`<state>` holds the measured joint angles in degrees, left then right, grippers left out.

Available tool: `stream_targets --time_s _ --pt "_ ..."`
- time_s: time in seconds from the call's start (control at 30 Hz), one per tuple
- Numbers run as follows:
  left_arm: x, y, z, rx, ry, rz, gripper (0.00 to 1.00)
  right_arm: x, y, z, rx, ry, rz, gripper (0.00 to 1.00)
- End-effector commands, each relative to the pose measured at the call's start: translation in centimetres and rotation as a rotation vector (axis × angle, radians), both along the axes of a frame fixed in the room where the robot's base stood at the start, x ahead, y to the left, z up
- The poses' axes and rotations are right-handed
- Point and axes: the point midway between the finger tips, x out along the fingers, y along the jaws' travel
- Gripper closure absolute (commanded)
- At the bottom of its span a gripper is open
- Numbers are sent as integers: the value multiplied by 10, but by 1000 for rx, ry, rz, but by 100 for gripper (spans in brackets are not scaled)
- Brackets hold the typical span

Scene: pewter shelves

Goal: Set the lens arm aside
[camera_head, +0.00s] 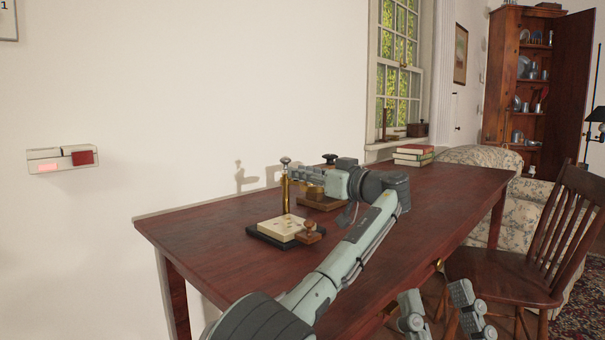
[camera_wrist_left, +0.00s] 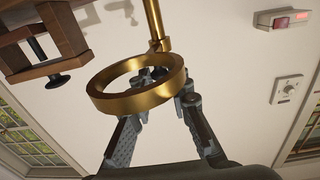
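A brass post (camera_head: 285,190) with a round silvery knob on top rises behind a cream plate on a black base (camera_head: 265,238). In the left wrist view a brass ring (camera_wrist_left: 108,103) hangs on a thin brass rod (camera_wrist_left: 156,22); I take it for the lens arm. My left gripper (camera_head: 292,173) is at the post's upper part. In the wrist view its fingers (camera_wrist_left: 155,80) converge behind the ring near the rod; the ring partly hides the tips, so their grip is unclear. My right gripper (camera_head: 437,312) is open and empty, low beside the table.
A small wooden knobbed block (camera_head: 308,234) stands beside the cream plate. A wooden base with brass parts (camera_head: 322,203) lies under my left gripper. Books (camera_head: 413,155) are stacked at the table's far end. A chair (camera_head: 525,255) stands right. The table's (camera_head: 195,231) left end is clear.

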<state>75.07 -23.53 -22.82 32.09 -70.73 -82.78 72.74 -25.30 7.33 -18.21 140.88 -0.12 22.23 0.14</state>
Motion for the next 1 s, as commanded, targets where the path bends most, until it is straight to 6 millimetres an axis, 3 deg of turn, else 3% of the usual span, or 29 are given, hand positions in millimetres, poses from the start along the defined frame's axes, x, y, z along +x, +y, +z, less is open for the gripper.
stream_targets --time_s 0.17,0.53,1.0 --pt "0 2 -1 1 2 4 61 0 0 0 0 1 0 60" --pt "-4 -4 1 1 -2 1 61 0 0 0 4 4 1 60" --pt "-63 -72 2 4 -3 0 61 0 0 0 2 2 1 60"
